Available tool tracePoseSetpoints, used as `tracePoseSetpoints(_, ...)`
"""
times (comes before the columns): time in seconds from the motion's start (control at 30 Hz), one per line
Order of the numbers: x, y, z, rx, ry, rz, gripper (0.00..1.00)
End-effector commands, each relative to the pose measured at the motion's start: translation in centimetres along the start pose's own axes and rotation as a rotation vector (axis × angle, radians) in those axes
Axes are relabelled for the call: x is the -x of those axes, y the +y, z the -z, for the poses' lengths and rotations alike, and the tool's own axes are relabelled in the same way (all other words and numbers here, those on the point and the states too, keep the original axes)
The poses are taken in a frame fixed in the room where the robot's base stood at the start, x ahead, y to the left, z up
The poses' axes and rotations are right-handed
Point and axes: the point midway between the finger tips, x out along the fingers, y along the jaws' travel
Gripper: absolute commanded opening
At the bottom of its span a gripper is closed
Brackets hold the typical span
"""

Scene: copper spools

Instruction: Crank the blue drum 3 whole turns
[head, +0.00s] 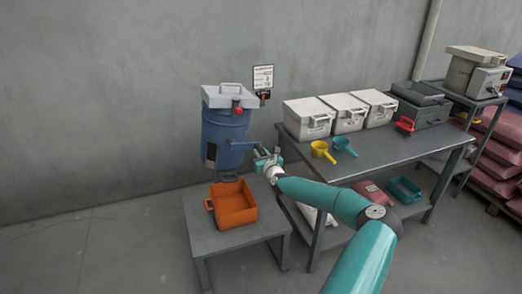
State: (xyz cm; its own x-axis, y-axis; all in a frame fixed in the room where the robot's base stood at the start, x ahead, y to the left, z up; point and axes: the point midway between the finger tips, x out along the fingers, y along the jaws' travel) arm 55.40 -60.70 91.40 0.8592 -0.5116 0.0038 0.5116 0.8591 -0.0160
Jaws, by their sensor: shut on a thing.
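The blue drum (224,137) hangs or stands upright against the wall above a low grey table, with a grey lid and handle on top. A blue crank arm (245,144) sticks out from its right side. My gripper (263,154) is at the outer end of this crank, to the right of the drum, and is shut on the crank's handle. The handle itself is mostly hidden by the jaws. An orange open bin (233,204) sits on the low table below the drum.
A grey workbench (385,160) stands right of my gripper, with several white lidded boxes (347,113), a yellow scoop (322,151) and a teal scoop (343,145). A small sign (263,78) is on the wall. The floor at left is clear.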

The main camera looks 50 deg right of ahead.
Motion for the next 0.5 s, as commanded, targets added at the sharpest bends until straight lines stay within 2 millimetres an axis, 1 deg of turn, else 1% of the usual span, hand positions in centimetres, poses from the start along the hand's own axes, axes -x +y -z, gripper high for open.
tracePoseSetpoints(0.03, 0.06, -0.07, 0.63, -0.026, 0.005, 0.002, 0.0)
tracePoseSetpoints(0.1, 0.07, 0.01, 0.93, -0.052, 0.006, 0.002, 0.0)
tracePoseSetpoints(0.5, 0.05, 0.31, 1.5, -0.104, 0.008, -0.001, 0.0)
